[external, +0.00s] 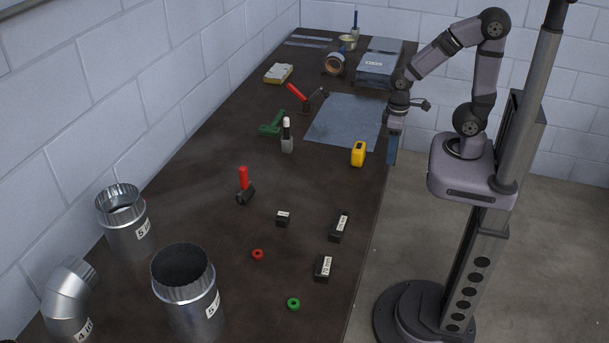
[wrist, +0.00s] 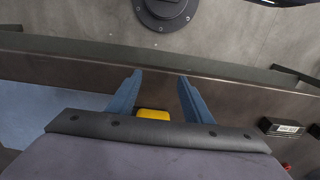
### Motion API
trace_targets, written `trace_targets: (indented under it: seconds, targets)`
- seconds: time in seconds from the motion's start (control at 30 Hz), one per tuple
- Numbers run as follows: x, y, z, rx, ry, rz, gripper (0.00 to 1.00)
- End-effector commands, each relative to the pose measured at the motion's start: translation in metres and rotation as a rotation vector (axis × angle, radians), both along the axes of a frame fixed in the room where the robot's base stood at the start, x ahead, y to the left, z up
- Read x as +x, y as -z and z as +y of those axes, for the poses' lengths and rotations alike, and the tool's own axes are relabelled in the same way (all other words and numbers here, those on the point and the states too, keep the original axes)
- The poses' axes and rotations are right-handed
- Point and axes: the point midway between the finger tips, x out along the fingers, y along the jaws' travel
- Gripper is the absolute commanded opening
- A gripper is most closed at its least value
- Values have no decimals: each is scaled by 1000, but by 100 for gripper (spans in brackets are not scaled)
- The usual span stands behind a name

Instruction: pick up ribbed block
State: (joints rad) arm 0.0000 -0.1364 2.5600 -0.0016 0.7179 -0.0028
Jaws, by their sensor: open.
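Several dark blocks with white labels lie on the near right part of the table: a small one (external: 283,219), a longer one (external: 339,226) and another (external: 323,268). I cannot tell which is the ribbed block; ribs do not show clearly at this size. A labelled dark block (wrist: 281,127) also shows at the right of the wrist view. My gripper (external: 392,156) hangs by the table's right edge, well beyond the blocks. Its blue fingers (wrist: 158,95) are apart, with nothing held between them.
A yellow tape measure (external: 358,153) lies near my gripper; its yellow (wrist: 153,114) shows behind the fingers. A grey sheet (external: 345,121) lies beside it. A red-handled tool (external: 244,186), red ring (external: 257,254), green ring (external: 293,304) and metal ducts (external: 187,290) stand nearer the camera.

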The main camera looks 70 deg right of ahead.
Motion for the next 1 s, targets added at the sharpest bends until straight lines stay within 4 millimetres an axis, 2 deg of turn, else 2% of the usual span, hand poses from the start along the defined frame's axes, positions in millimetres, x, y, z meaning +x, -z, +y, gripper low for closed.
trace_targets:
  seconds: [0.03, 0.13, 0.17, 0.53, 0.67, 0.9, 1.0]
  targets:
    - [0, 0, 0, 0, 0, 0, 50]
    - [0, 0, 0, 0, 0, 0, 74]
    - [0, 0, 0, 0, 0, 0, 77]
    - [0, -3, 0, 0, 0, -2, 77]
    - [1, -16, 0, 0, 0, -5, 77]
    - [1, -52, 0, 0, 0, -7, 77]
    - [6, -45, 3, -37, -111, 19, 77]
